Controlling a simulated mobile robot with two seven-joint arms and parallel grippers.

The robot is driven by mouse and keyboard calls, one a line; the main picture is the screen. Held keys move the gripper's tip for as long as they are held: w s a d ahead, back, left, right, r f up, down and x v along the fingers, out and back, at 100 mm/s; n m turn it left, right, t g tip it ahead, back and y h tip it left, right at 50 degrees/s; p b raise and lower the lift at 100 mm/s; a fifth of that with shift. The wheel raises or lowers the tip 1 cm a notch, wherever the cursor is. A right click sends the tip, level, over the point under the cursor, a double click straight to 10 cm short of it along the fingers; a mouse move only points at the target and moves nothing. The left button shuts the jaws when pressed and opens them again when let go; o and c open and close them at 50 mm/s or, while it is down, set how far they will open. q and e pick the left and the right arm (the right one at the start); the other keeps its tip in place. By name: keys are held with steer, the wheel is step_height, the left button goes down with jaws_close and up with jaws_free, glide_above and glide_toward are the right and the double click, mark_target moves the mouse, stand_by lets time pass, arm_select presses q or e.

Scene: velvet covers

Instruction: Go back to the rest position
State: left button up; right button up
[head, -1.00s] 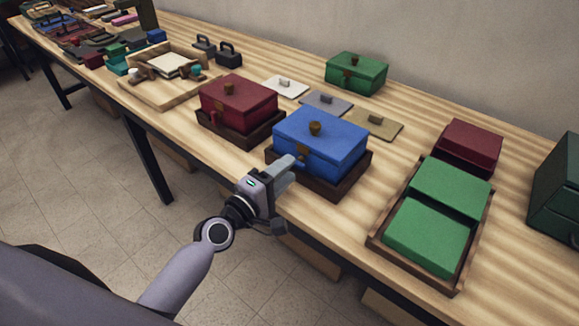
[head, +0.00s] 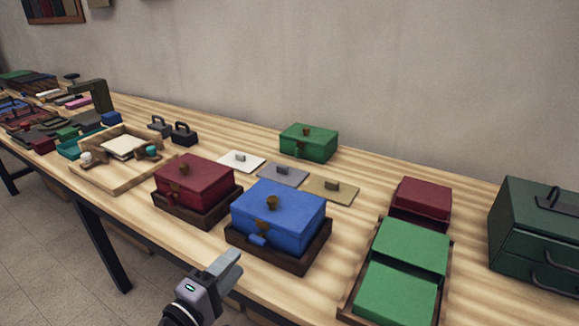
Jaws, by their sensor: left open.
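My left gripper (head: 228,272) shows at the bottom of the head view, in front of the table's front edge. It is open, and no object shows between its fingers. The blue box (head: 281,213) with a brown knob sits in a dark wooden tray just beyond the gripper, apart from it as far as I can tell. The red box (head: 197,182) sits in a similar tray to the left. My right gripper does not show.
The wooden table (head: 353,220) runs along the wall. A green box (head: 309,143) and several flat lidded plates stand behind. A tray (head: 446,270) with green and red covers and a dark green drawer chest (head: 540,232) are at right. A light wooden tray (head: 160,167) is at left.

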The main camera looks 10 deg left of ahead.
arm_select(q)
steer(key=s+a+f+m+g+y+p, duration=0.1)
steer(key=s+f+m+g+y, duration=0.3)
steer(key=s+f+m, duration=1.1)
steer(key=s+m+g+p, duration=0.1)
steer(key=s+g, duration=0.1)
steer(key=shift+s+a+f+m+g, duration=0.2)
steer(key=shift+a+f+m+g, duration=0.05)
steer(key=shift+m+g, duration=0.05)
